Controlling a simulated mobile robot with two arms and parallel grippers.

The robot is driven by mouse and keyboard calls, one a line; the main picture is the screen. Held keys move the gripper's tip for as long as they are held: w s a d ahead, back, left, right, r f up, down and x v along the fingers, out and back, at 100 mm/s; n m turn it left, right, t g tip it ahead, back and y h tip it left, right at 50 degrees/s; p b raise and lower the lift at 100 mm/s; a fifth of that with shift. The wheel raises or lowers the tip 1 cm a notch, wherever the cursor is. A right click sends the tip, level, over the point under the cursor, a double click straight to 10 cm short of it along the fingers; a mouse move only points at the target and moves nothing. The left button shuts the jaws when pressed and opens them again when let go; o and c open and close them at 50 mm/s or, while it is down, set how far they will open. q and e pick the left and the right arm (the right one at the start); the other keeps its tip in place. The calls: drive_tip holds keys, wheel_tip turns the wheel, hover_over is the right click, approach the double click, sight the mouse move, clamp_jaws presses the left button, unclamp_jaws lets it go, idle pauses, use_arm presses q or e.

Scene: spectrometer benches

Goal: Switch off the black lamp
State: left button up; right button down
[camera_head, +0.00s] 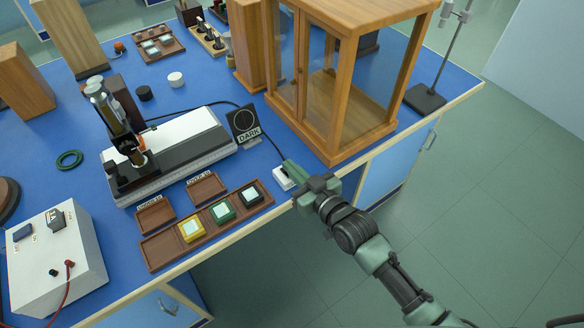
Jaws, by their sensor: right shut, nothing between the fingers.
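A dark upright housing (126,98), which looks like the black lamp, stands behind the left end of the white-and-grey bench instrument (185,140). Whether it is lit I cannot tell. A black cable (215,104) runs from near it, behind the instrument, towards a small white switch box (281,180) at the table's front edge. My right gripper (289,167) is shut and empty, its fingertips right at the switch box and covering part of it. Whether they touch it, and the switch's position, I cannot tell. My left gripper is not in view.
A wood-and-glass cabinet (345,151) stands close right of my right gripper. A black "DARK" sign (243,122) stands behind the switch. A brown tray (158,250) with coloured blocks and two small trays lie left. A white box (60,270) stands front left.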

drive_tip(key=r+p, duration=0.1)
drive_tip(key=r, duration=0.1)
drive_tip(key=r+p, duration=0.1)
drive_tip(key=shift+w+r+p, duration=0.25)
drive_tip(key=shift+r+p, duration=0.05)
drive_tip(key=shift+r, duration=0.05)
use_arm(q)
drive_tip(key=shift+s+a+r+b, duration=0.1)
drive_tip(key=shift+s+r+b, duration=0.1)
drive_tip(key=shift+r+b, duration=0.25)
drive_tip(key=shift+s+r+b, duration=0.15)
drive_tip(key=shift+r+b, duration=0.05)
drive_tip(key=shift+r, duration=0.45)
use_arm(e)
drive_tip(key=r+v, duration=0.1)
drive_tip(key=v, duration=0.9)
drive_tip(key=shift+a+r, duration=0.2)
drive_tip(key=shift+r, duration=0.15)
drive_tip(key=shift+w, duration=0.1)
